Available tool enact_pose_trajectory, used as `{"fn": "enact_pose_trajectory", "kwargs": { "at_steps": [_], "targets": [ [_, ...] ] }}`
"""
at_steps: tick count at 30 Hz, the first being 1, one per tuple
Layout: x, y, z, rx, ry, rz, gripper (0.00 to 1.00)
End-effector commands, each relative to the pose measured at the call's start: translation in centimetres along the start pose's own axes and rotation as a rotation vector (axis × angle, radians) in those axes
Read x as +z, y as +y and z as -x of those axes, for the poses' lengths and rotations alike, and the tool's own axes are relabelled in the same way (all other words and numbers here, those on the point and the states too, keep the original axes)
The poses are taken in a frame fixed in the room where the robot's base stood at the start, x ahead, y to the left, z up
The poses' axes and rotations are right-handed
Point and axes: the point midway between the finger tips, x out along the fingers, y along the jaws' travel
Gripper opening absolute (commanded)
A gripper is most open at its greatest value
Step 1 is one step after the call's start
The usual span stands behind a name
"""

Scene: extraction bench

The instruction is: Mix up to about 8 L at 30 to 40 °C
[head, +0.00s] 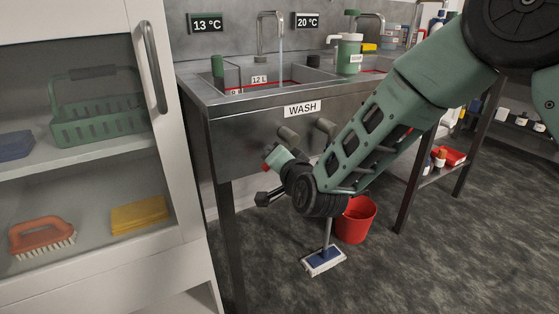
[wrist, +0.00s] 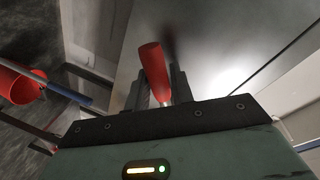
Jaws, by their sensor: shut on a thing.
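The steel wash sink (head: 235,112) bears a WASH label. Its left basin has red lines marked 8 L and 12 L (head: 259,79); the water level is not clear. A thin stream of water (head: 281,62) falls from the tap (head: 261,35). One display (head: 207,24) reads 13 °C, another (head: 308,20) reads 20 °C. In the wrist view my gripper (wrist: 158,72) is shut on a red handle (wrist: 152,62) in front of a grey metal surface. In the head view my gripper is near the sink's front, and its grip is hard to make out.
A red bucket (head: 356,222) and a mop (head: 324,261) are on the floor below my arm. A glass-fronted cabinet (head: 186,190) stands at left, holding a green basket (head: 98,122) and a brush (head: 42,233).

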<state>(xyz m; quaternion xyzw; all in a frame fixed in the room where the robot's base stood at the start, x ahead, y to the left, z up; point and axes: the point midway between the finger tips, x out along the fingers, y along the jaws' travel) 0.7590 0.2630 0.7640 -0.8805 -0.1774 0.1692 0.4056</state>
Motion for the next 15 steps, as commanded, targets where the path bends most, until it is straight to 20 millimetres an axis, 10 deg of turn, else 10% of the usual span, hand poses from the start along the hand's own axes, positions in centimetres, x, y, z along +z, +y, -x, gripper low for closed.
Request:
{"fn": "enact_pose_trajectory", "kwargs": {
  "at_steps": [15],
  "targets": [
    [-0.4, -1.8, 0.4, 0.002, -0.067, -0.342, 0.0]
  ]
}}
